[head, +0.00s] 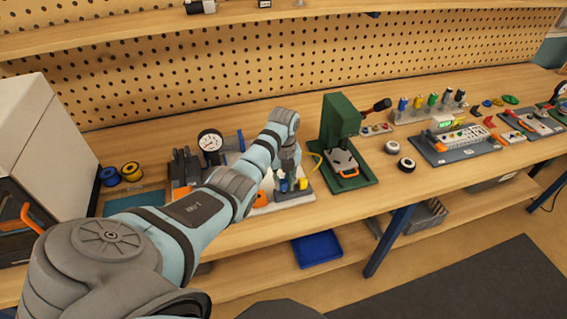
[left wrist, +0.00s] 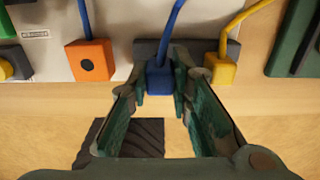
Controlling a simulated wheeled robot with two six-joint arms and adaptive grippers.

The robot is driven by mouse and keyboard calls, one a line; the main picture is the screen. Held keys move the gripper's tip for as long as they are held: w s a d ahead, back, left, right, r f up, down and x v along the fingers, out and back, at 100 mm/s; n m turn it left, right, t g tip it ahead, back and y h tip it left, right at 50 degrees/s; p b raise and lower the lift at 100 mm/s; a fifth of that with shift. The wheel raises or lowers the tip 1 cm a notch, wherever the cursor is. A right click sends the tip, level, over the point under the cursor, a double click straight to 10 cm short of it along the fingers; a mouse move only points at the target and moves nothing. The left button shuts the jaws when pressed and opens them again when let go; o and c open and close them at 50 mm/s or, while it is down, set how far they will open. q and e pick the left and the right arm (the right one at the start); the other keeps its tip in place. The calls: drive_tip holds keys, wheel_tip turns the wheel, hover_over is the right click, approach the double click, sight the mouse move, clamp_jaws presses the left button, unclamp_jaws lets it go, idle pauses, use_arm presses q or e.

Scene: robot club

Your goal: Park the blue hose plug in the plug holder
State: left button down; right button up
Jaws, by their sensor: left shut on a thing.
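The blue hose plug (left wrist: 158,80) is between the fingertips of my left gripper (left wrist: 160,86), which is shut on it. A blue hose (left wrist: 172,18) runs up from the plug, away from the gripper. Right behind the plug is a dark grey block (left wrist: 203,46), which looks like the plug holder. I cannot tell whether the plug is seated in it or just in front. A yellow plug (left wrist: 221,70) with a yellow hose is at the block's right end. In the head view my left gripper (head: 284,183) is low over the small pale panel. My right gripper is not in view.
An orange block (left wrist: 90,61) with a dark round hole is left of the blue plug. A green press (head: 340,120) stands right of my left gripper, and a gauge unit (head: 211,143) stands to its left. The bench's front strip (head: 330,205) is clear.

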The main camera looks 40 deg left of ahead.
use_arm(q)
drive_tip(key=shift+f, duration=0.7)
idle(1.1)
drive_tip(key=c, duration=1.6)
unclamp_jaws()
wheel_tip(320, 180, up, 3)
drive_tip(key=p, duration=0.2)
drive_tip(key=shift+p, duration=0.4)
drive_tip(key=shift+r, duration=1.25)
drive_tip(key=o, duration=0.5)
drive_tip(key=shift+o, duration=0.2)
